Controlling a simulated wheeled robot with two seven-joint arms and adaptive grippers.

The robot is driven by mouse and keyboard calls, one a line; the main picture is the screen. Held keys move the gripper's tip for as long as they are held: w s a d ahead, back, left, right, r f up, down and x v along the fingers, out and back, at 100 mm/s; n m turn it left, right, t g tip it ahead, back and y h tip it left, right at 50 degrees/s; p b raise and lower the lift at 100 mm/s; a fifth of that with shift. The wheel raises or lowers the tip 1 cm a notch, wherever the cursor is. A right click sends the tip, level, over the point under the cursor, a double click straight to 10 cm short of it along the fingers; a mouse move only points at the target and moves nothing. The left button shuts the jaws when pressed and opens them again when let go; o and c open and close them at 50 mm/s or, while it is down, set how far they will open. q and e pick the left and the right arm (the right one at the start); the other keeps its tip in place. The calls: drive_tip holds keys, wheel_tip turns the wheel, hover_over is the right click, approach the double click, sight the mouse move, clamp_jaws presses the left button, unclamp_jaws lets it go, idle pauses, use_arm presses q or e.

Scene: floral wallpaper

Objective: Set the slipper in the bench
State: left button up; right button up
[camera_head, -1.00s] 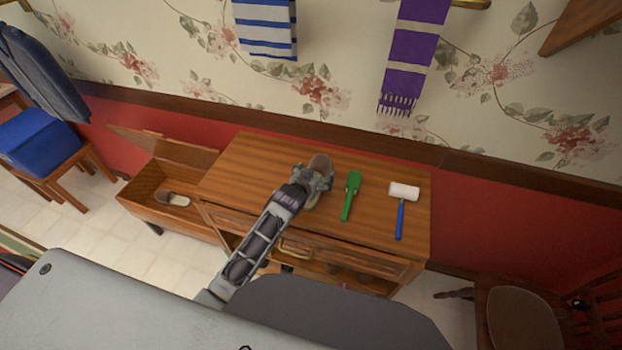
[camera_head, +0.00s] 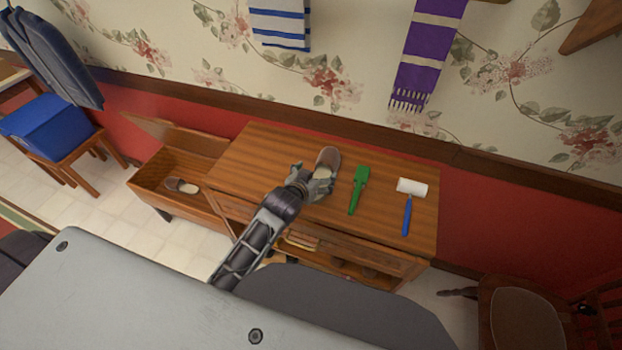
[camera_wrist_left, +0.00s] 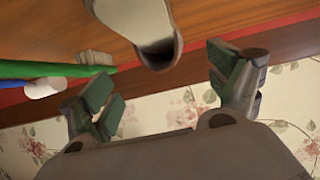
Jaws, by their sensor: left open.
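A brown slipper with a pale insole (camera_head: 328,159) lies on top of the wooden cabinet, its toe toward the wall. It also shows in the left wrist view (camera_wrist_left: 135,22), beyond my fingers. My left gripper (camera_head: 312,184) is at the slipper's near end and hides part of it. In the left wrist view my left gripper (camera_wrist_left: 168,90) has its fingers spread wide with nothing between them. The wooden bench (camera_head: 150,184) stands left of the cabinet with its lid raised. Another similar slipper (camera_head: 182,186) lies inside it. My right gripper is not in view.
The wooden cabinet (camera_head: 265,150) also bears a green brush (camera_head: 358,190) and a white-headed lint roller with blue handle (camera_head: 409,205), right of the slipper. A chair (camera_head: 515,315) stands at the lower right. A blue box (camera_head: 45,128) sits on a stool at the left.

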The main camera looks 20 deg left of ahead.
use_arm(q)
drive_tip(key=shift+v, duration=1.85)
